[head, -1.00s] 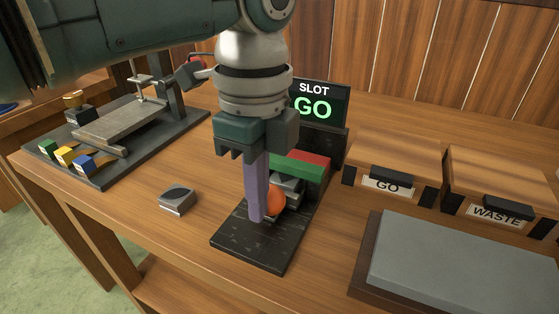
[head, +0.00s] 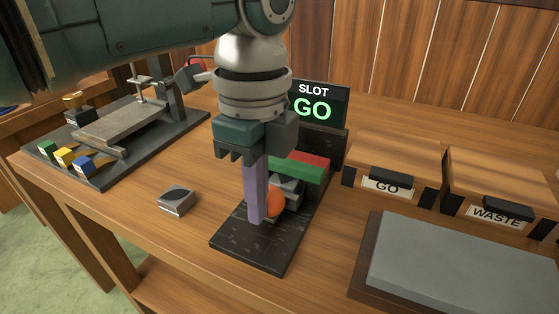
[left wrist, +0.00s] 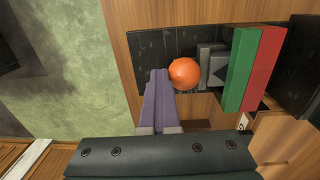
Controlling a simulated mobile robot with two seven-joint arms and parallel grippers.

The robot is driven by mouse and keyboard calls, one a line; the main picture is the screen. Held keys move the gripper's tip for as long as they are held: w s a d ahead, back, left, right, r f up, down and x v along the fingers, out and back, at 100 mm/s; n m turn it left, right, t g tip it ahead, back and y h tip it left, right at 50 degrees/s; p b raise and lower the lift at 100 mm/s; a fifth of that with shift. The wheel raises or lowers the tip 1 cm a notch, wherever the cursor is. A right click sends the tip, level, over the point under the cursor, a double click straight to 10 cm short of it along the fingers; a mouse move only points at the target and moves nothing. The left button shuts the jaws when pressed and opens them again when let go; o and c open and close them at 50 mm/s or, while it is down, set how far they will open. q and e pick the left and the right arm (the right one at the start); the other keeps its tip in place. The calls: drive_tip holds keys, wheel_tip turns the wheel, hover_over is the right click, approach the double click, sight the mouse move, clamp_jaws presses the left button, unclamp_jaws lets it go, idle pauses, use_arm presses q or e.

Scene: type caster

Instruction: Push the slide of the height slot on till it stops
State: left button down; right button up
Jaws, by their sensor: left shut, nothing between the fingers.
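The height slot stands on a black base (head: 255,246), with a green and red bar (head: 300,166) across it. Its slide (left wrist: 211,66) is a grey block with an orange ball knob (head: 276,203) at the near end. The knob and block also show in the left wrist view, with the block close to the green bar (left wrist: 239,70). My left gripper (head: 254,220) is shut and empty, its purple fingers pointing down over the base. Its tips (left wrist: 158,73) are just beside the knob, on the side away from the bar; I cannot tell whether they touch. My right gripper is out of view.
A sign (head: 313,103) reading SLOT GO is lit behind the bar. A small grey block (head: 176,200) lies left of the base. GO (head: 387,186) and WASTE (head: 497,212) bins and a grey pad (head: 460,265) stand right. A fixture with coloured buttons (head: 125,125) stands left.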

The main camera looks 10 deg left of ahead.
use_arm(q)
drive_tip(key=shift+w+d+r+t+p, duration=0.35)
drive_tip(key=shift+w+r+p, duration=0.25)
drive_tip(key=shift+r, duration=0.3)
drive_tip(key=shift+w+r+p, duration=0.1)
drive_tip(key=shift+r+p, duration=0.3)
drive_tip(key=shift+r, duration=0.15)
drive_tip(key=shift+w+d+r+p, duration=0.25)
drive_tip(key=shift+w+r+p, duration=0.15)
drive_tip(key=shift+w+r, duration=0.3)
drive_tip(key=shift+s+a+r+p, duration=0.1)
drive_tip(key=shift+s+r+p, duration=0.15)
drive_tip(key=shift+r+p, duration=1.3)
drive_tip(key=shift+r, duration=0.15)
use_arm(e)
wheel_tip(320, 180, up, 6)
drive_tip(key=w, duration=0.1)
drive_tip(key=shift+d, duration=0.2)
use_arm(q)
wheel_tip(320, 180, up, 5)
drive_tip(key=p, duration=0.5)
drive_tip(key=shift+f, duration=0.1)
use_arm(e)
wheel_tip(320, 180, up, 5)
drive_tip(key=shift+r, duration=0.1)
use_arm(q)
drive_tip(key=shift+f, duration=0.1)
